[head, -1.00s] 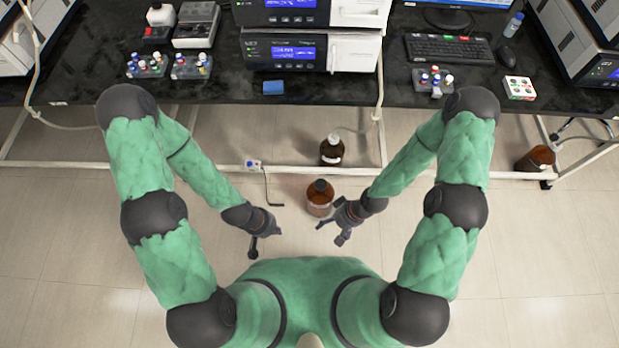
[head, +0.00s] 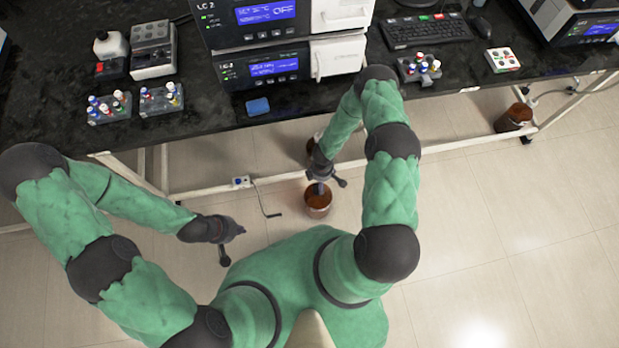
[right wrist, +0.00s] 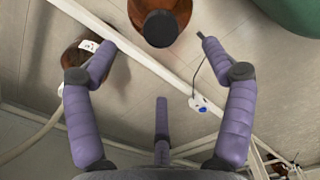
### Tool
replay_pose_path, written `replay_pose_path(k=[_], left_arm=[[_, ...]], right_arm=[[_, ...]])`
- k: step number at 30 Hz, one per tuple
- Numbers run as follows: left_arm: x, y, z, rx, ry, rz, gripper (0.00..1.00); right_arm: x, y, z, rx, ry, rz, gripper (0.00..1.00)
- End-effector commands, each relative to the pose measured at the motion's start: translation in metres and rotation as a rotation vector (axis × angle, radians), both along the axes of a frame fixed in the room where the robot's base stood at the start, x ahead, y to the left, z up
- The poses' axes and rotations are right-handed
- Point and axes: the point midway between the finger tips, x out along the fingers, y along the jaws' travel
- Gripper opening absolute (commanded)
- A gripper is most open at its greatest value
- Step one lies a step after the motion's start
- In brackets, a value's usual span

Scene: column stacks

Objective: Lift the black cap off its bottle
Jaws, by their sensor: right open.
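A brown bottle (head: 318,208) stands on the floor in front of the bench. My right gripper (head: 328,184) is over it in the head view and covers much of its top. In the right wrist view the bottle's black cap (right wrist: 161,29) shows at the top, with the brown body (right wrist: 178,8) behind it. There my right gripper (right wrist: 158,46) is open, its fingers spread wide on either side of the cap and apart from it. My left gripper (head: 233,245) is open and empty, left of the bottle.
A second brown bottle is partly hidden behind my right arm; a brown bottle with a label (right wrist: 76,58) shows in the wrist view. Another (head: 515,117) stands under the bench at right. A white bench rail (head: 205,192) runs behind the bottle. A cable (head: 263,200) hangs nearby.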

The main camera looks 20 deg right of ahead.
Motion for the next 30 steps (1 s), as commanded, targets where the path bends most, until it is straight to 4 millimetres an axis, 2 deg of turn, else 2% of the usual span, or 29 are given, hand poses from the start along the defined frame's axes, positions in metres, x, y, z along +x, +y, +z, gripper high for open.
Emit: replay_pose_path(k=[9, 18, 27, 30], left_arm=[[-0.001, 0.000, -0.019, 0.000, 0.001, 0.000, 0.00], [0.000, 0.000, -0.027, 0.000, 0.001, 0.000, 0.00], [0.000, 0.000, -0.052, 0.000, 0.001, 0.000, 0.00], [0.000, 0.000, -0.055, 0.000, 0.001, 0.000, 0.00]], right_arm=[[0.000, -0.001, -0.044, -0.004, -0.003, 0.006, 0.83], [0.002, 0.000, -0.063, -0.004, -0.003, 0.007, 0.83], [0.004, 0.004, -0.101, -0.004, -0.003, 0.006, 0.83], [0.004, 0.003, -0.107, -0.003, -0.004, 0.007, 0.83]])
